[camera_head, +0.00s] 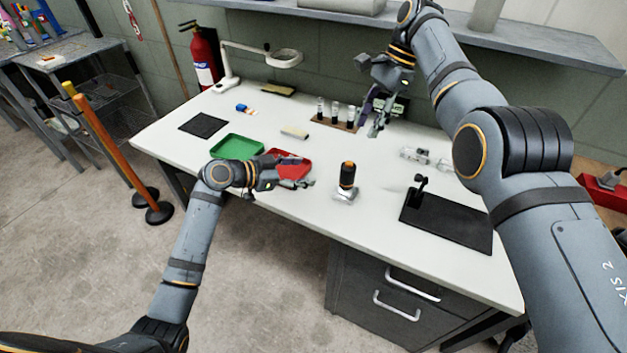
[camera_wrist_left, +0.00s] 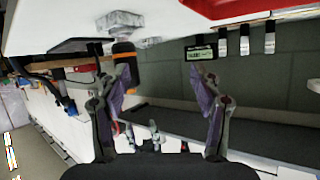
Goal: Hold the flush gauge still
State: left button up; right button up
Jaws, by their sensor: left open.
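A black cylinder with an orange band (camera_head: 347,175) stands upright on a small metal block on the white table; it may be the flush gauge, but I cannot tell for sure. In the left wrist view, which is upside down, the cylinder (camera_wrist_left: 124,52) shows beyond one fingertip. My left gripper (camera_head: 304,172) is open and empty, over the red tray's near edge and left of the cylinder, apart from it. My right gripper (camera_head: 373,120) points down near a small box with a lit display (camera_head: 398,106); its finger gap is unclear.
The red tray (camera_head: 291,174) and green tray (camera_head: 238,147) lie left of the cylinder. A rack with several vials (camera_head: 335,122) stands behind. A black mat (camera_head: 455,228) with a small stand is at right. Clear fittings (camera_head: 425,156) lie behind the mat. The table's front edge is close.

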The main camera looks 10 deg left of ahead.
pick_arm(q)
jog(key=h, duration=0.1)
send_near(346, 180)
jog(key=w+f, duration=0.1)
jog(key=w, duration=0.1)
jog(key=shift+g, duration=0.4)
jog(key=x, duration=1)
jog(key=shift+w+f, duration=0.15)
jog(key=shift+f, duration=0.1)
jog(key=shift+a, duration=0.1)
jog(key=c, duration=1.4)
grip_shut()
pick_arm(e)
grip_shut()
